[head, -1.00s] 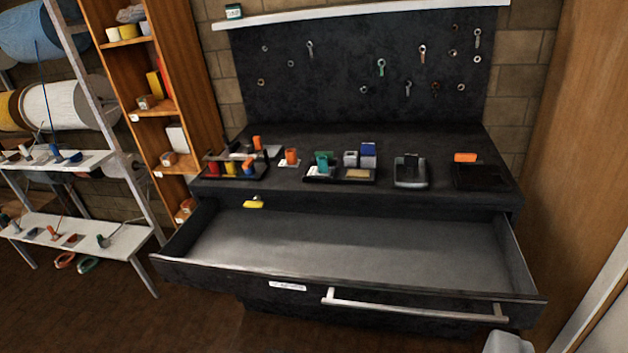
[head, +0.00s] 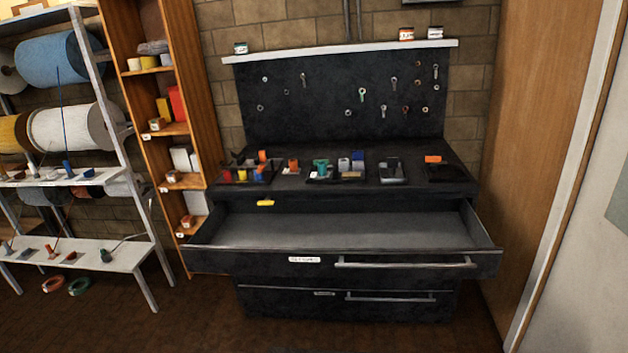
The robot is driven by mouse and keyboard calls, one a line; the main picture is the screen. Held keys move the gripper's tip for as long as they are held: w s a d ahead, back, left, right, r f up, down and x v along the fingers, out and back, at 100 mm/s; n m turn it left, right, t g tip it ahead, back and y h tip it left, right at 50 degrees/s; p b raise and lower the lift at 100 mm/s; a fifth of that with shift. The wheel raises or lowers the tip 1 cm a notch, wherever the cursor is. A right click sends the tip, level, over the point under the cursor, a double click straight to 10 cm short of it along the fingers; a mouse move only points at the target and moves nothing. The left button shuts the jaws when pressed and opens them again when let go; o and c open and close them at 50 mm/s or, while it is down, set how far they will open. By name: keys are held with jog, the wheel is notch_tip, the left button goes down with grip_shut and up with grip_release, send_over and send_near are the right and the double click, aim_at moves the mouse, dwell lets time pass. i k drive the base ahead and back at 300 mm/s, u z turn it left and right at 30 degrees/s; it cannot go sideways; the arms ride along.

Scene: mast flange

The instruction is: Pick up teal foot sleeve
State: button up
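A small teal piece (head: 321,166), which looks like the teal foot sleeve, stands in a black tray (head: 318,180) on top of the dark workbench cabinet (head: 290,185). It is small in the head view, so its exact shape is unclear. Grey, blue and tan pieces (head: 351,163) are beside it to the right. My gripper is not in view.
The cabinet's upper drawer (head: 345,228) is pulled out, and looks empty inside; it juts out below the worktop. A lower drawer (head: 350,297) is shut. An orange piece (head: 293,165) stands left of the tray. Shelving with cable reels (head: 75,128) is at the left.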

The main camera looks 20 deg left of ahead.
aim_at(322, 173)
jog(key=u, duration=0.45)
jog(key=i, duration=0.9)
jog(key=u, duration=0.9)
jog(key=i, duration=1.45)
jog(key=z, duration=0.3)
jog(key=i, duration=1.35)
jog(key=z, duration=0.6)
